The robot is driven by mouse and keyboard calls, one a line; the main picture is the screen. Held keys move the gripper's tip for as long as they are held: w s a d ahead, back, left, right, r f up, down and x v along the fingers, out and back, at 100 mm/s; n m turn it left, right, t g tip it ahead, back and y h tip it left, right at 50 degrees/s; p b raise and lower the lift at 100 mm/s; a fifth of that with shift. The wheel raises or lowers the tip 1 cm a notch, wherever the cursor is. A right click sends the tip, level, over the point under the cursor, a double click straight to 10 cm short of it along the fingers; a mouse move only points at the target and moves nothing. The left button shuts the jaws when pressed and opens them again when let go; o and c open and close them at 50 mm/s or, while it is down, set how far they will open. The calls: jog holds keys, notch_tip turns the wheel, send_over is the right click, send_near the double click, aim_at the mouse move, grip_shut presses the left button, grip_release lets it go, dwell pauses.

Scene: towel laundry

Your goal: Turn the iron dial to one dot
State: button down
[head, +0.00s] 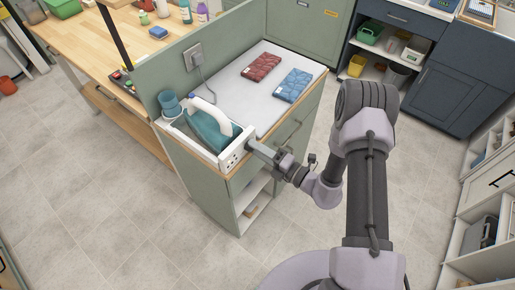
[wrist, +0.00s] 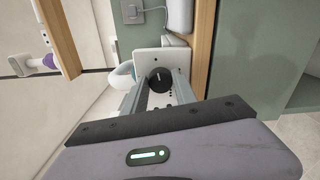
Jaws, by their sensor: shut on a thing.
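The teal and white iron (head: 208,128) rests in its white holder on the near left end of the grey-topped green cabinet. The holder's white front panel (head: 232,158) faces my arm. In the wrist view the panel (wrist: 148,57) carries a round black dial (wrist: 160,79) and several small dark dots. My gripper (head: 254,147) reaches to the panel from the right. In the wrist view its fingers (wrist: 161,88) stand on both sides of the dial and are shut on it. The dial's pointer mark is too small to read against the dots.
A red folded towel (head: 261,68) and a blue one (head: 292,85) lie on the cabinet's ironing top. A blue cup (head: 170,104) stands beside the iron. A wall socket (head: 193,57) with a cord is on the green back panel. The floor right of the cabinet is clear.

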jog(key=c, duration=1)
grip_release()
jog(key=p+v, duration=0.2)
jog(key=v, duration=1.5)
jog(key=shift+s+d+f, duration=0.1)
jog(key=shift+s+d, duration=0.05)
jog(key=shift+s, duration=0.05)
